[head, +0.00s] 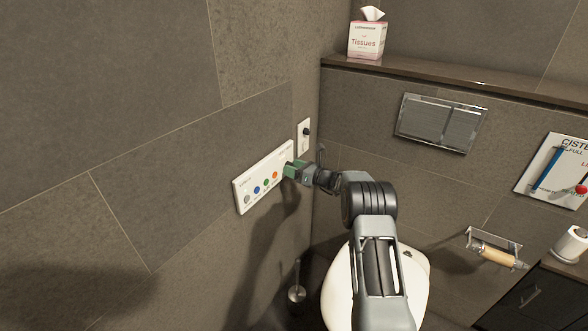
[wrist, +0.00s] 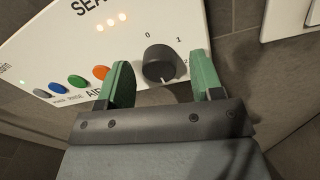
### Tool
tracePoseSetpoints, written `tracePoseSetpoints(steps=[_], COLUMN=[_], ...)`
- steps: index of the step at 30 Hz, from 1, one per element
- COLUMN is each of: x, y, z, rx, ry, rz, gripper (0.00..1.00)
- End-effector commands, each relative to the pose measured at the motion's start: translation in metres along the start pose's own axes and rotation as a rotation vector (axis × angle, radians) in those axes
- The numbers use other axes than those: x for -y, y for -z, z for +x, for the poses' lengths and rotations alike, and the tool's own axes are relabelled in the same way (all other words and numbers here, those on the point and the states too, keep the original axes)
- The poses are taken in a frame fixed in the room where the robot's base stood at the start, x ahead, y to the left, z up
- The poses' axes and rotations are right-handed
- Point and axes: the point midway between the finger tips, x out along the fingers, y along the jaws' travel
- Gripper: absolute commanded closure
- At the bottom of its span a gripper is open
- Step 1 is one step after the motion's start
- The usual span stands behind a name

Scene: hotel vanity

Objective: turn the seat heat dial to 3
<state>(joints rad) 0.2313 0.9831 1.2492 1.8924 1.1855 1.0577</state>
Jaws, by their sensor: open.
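The dark round seat heat dial (wrist: 160,63) sits on the white control panel (wrist: 55,50). Figures 0 and 1 show above the dial, with part of a 2 at its right. I cannot tell its setting for sure. My gripper (wrist: 162,75) has green fingers, one on each side of the dial, open around it, with a visible gap at the left finger. In the head view my gripper (head: 291,170) is at the right end of the panel (head: 243,191) on the left wall and hides the dial there.
Grey, blue, green and orange buttons (wrist: 77,81) line the panel left of the dial. A small white plate with a black knob (head: 306,132) is close by on the wall. A toilet (head: 340,285) stands below my arm.

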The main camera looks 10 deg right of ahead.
Motion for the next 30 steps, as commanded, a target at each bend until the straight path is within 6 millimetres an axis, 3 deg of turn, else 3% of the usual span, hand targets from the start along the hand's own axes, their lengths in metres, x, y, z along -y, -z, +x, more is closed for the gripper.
tracePoseSetpoints(steps=[8,21,30], x=[0.001,0.001,0.001], y=[-0.001,-0.001,0.000], z=[-0.008,-0.093,-0.131], rx=[0.000,0.000,0.000], ry=[0.001,0.004,0.002], rz=[-0.001,0.000,0.000], gripper=[0.40,0.40,0.40])
